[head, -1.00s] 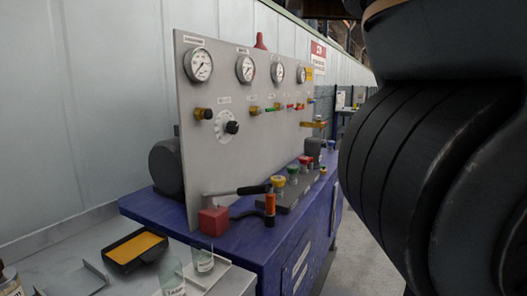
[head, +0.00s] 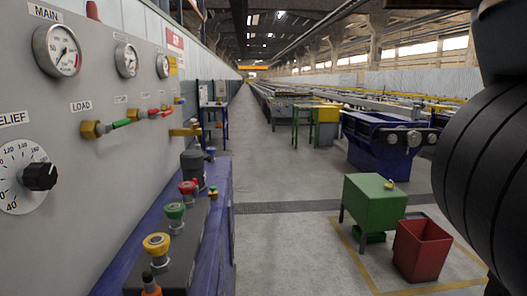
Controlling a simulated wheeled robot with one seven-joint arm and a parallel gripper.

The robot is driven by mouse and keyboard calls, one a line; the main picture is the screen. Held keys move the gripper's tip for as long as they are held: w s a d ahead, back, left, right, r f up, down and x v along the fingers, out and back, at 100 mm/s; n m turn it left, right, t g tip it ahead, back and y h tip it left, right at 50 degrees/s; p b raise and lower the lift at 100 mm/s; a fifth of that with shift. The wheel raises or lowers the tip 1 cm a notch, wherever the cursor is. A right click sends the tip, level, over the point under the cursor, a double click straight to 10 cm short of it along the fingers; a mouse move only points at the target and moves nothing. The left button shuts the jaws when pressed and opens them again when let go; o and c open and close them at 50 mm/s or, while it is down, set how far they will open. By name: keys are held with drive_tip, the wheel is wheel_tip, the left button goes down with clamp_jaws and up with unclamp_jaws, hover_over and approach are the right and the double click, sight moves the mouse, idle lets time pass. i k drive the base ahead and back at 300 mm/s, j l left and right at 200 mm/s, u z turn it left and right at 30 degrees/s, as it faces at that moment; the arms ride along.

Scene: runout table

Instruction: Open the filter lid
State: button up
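No part here is labelled as a filter, so I cannot tell for sure which lid is the filter lid. A green box (head: 374,205) on short legs stands on the floor at the right, with a small yellow fitting (head: 389,184) on its flat top. Its top looks closed. A dark grey canister (head: 193,166) stands on the blue bench (head: 224,190), beyond the coloured knobs. My gripper is not in view; only black links of my arm fill the right edge of the head view.
A red open bin (head: 421,248) stands just right of the green box, inside yellow floor lines. A grey gauge panel (head: 90,190) rises close on the left, with yellow, green and red knobs (head: 175,212) before it. The grey aisle floor (head: 270,185) is clear.

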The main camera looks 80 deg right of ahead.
sight(193, 159)
drive_tip(key=z, duration=1.35)
drive_tip(key=i+z, duration=0.4)
drive_tip(key=i, duration=0.65)
